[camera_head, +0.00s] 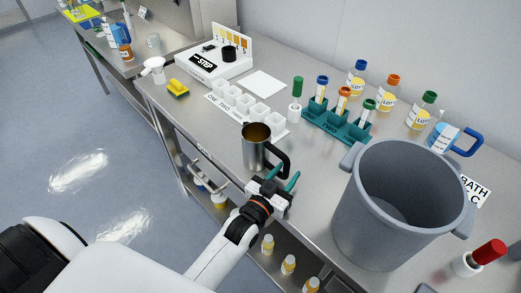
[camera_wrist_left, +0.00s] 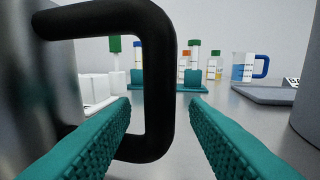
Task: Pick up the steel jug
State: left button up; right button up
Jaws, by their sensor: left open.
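The steel jug (camera_head: 257,148) stands upright on the metal bench, with a black handle (camera_head: 283,161) on its right side. My left gripper (camera_head: 281,178) is open at the handle, its two teal fingers spread. In the left wrist view, the handle's upright bar (camera_wrist_left: 160,85) stands between the fingers (camera_wrist_left: 161,100), closer to the left one. I cannot tell whether a finger touches it. The jug's body (camera_wrist_left: 52,85) shows blurred at the left edge, and the left finger hides part of the handle's lower end. My right gripper is not in view.
A large grey bucket (camera_head: 385,215) stands to the right. Behind the jug are a white compartment tray (camera_head: 250,107) and a teal tube rack (camera_head: 335,126).

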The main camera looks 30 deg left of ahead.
pick_arm(q)
jog(key=shift+w, duration=0.25)
grip_shut()
